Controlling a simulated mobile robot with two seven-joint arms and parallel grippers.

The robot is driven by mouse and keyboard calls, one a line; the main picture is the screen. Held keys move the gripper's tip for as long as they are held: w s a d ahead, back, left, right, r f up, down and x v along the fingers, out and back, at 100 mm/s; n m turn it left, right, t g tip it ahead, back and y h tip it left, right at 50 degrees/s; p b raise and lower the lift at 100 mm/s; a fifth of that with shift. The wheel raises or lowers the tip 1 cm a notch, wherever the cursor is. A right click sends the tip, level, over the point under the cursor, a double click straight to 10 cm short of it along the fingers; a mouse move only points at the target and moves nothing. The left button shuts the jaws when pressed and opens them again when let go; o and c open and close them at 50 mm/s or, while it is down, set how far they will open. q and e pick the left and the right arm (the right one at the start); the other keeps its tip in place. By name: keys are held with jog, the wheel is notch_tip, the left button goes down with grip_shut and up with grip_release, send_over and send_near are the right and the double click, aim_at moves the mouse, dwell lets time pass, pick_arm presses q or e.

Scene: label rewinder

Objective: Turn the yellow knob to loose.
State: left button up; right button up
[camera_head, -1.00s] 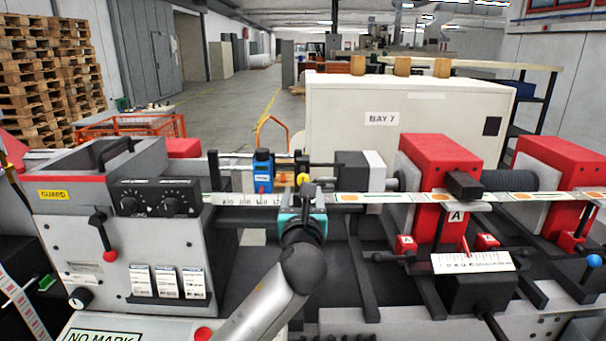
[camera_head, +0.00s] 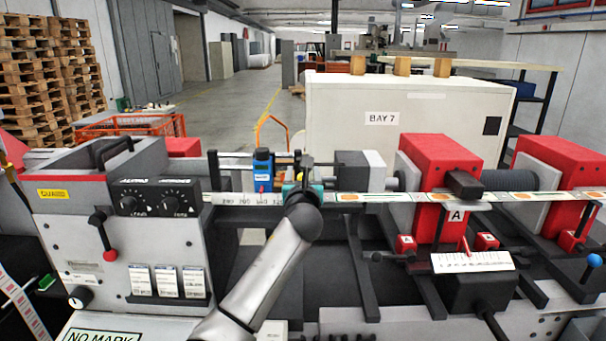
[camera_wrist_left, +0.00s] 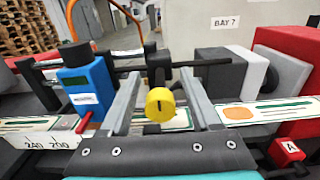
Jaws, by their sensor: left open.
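The yellow knob (camera_wrist_left: 160,104) shows in the left wrist view, round with a dark mark on its face. In the head view it is hidden behind my left gripper (camera_head: 305,172) and arm. In the left wrist view, my left gripper (camera_wrist_left: 160,95) is open, with one finger on each side of the knob. Gaps show between the knob and both fingers; I cannot tell how far the fingertips reach past it. My right gripper is in neither view.
A blue sensor block (camera_head: 262,168) stands just left of the gripper and also shows in the left wrist view (camera_wrist_left: 88,88). A scale strip (camera_head: 240,199) runs below it. A grey block (camera_head: 360,171) and red units (camera_head: 432,155) are to the right.

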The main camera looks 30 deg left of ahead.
pick_arm(q)
jog(key=shift+c, duration=0.2)
grip_shut()
dwell(0.3)
